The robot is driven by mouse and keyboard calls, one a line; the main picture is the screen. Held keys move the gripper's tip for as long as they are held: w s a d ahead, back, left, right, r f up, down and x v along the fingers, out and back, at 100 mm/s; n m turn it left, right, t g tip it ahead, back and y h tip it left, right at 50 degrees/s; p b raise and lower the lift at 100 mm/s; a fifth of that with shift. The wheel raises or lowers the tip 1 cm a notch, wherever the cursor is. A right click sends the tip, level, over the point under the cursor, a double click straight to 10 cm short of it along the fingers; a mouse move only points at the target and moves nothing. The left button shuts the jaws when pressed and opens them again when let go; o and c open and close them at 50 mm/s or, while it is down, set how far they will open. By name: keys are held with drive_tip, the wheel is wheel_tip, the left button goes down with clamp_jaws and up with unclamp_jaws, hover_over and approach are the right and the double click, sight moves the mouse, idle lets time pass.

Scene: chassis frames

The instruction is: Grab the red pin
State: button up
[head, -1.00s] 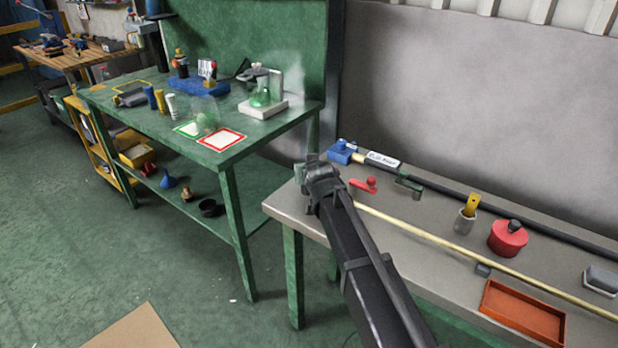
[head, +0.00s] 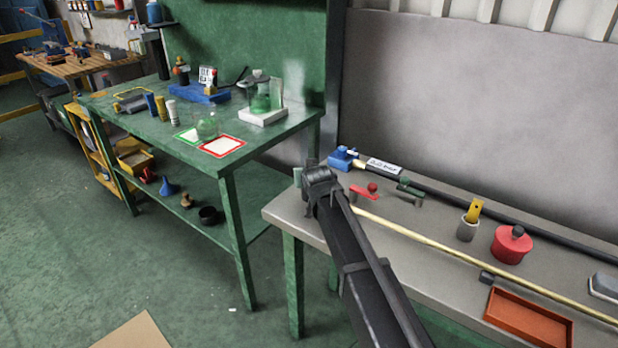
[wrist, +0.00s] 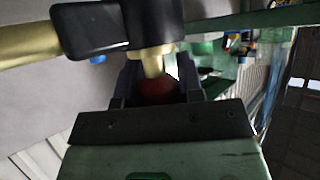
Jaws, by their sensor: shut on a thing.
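In the wrist view, my gripper (wrist: 160,88) is shut on a dark red, rounded piece (wrist: 158,92), which appears to be the red pin's head. A short brass-coloured stem runs from it towards a black block (wrist: 118,28) on a brass rod (wrist: 25,42). I cannot tell whether the stem is still in the block. In the head view, my gripper (head: 318,172) is at the left end of the grey bench (head: 400,235), and my arm hides what it holds. A separate red lever with a ball knob (head: 366,191) lies just right of it.
A green table (head: 130,135) with glassware stands at left. Open floor lies between.

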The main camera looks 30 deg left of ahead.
wheel_tip(320, 180, up, 20)
drive_tip(key=p, duration=2)
